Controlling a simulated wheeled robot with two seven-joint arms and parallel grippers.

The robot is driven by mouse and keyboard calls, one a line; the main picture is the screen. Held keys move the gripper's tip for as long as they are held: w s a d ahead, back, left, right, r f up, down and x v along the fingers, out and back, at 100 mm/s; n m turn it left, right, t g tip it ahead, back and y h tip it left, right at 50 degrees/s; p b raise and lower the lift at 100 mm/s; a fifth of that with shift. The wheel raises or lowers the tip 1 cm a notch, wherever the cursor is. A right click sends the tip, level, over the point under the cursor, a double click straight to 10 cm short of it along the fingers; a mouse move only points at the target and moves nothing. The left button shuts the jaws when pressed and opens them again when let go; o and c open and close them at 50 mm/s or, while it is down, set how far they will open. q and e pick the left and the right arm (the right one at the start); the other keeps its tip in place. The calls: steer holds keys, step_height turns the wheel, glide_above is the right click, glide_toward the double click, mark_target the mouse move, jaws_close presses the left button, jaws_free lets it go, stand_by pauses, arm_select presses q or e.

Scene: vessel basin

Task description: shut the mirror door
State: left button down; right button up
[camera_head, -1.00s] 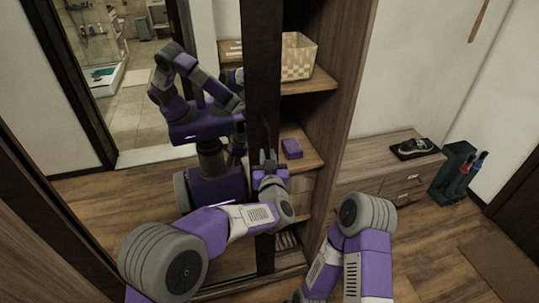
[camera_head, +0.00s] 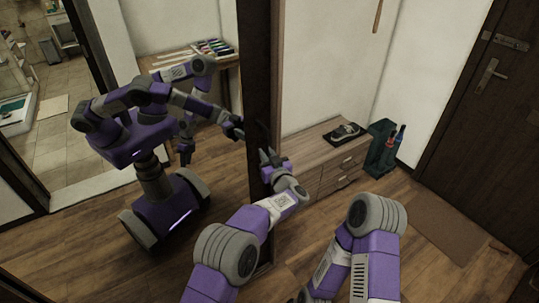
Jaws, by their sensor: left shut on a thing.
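The mirror door (camera_head: 256,75) is a tall mirror in a dark frame, standing left of the middle. Its glass reflects my own body and another room. My left gripper (camera_head: 268,157) is at the right edge of its frame, about mid-height, and is shut on the door. The fingers and the wrist hide the exact place of the hold. The shelves behind the door are out of sight. Whether the door is fully flush cannot be told. My right arm bends down at lower right; its gripper is not in view.
A low wooden bench (camera_head: 318,153) with drawers stands right of the door, with shoes (camera_head: 345,132) on top. A green umbrella stand (camera_head: 381,150) is beside it. A dark entrance door (camera_head: 475,105) and a brown mat (camera_head: 448,228) are at right. The floor between is clear.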

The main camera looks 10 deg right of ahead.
arm_select(q)
steer(key=shift+d, duration=0.15)
steer(key=c, duration=1.4)
jaws_free()
steer(key=shift+o, duration=0.9)
steer(key=shift+w+d, duration=0.15)
steer(key=shift+w, duration=0.05)
steer(key=shift+s, duration=0.1)
steer(key=s+d, duration=0.1)
steer(key=s, duration=0.6)
steer(key=shift+s+d, duration=0.15)
steer(key=shift+f, duration=0.1)
